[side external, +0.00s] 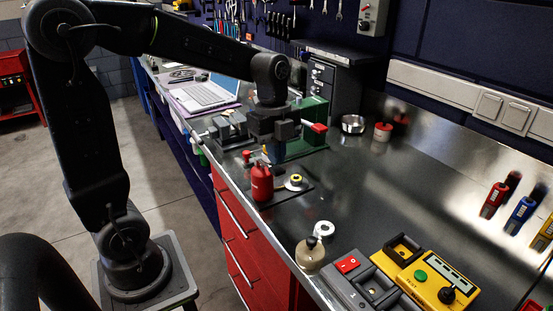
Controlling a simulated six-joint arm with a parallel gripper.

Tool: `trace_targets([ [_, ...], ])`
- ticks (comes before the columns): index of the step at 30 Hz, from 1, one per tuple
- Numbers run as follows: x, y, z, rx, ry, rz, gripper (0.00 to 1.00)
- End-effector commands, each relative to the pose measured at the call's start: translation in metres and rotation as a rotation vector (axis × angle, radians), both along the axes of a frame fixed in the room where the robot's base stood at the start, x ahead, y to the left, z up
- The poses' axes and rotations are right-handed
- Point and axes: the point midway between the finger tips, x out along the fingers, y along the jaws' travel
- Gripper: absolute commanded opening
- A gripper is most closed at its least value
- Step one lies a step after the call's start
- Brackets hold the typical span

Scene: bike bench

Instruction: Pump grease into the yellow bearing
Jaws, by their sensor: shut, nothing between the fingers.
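A vise (230,128) and a green machine with a red end (312,112) stand close behind. A bottle (310,254), a white ring (324,229), a red-switch box (348,264) and a yellow tester (430,278) lie nearer. The bench middle right is clear.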

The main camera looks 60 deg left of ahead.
Motion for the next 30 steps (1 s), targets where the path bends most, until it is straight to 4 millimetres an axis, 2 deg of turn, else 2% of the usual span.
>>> trace_targets([
  [6, 0.000, -0.002, -0.016, -0.001, 0.000, 0.000, 0.00],
  [18, 0.000, -0.003, -0.018, 0.010, 0.001, -0.002, 0.00],
  [30, 0.000, -0.014, -0.047, 0.266, 0.001, -0.005, 0.00],
])
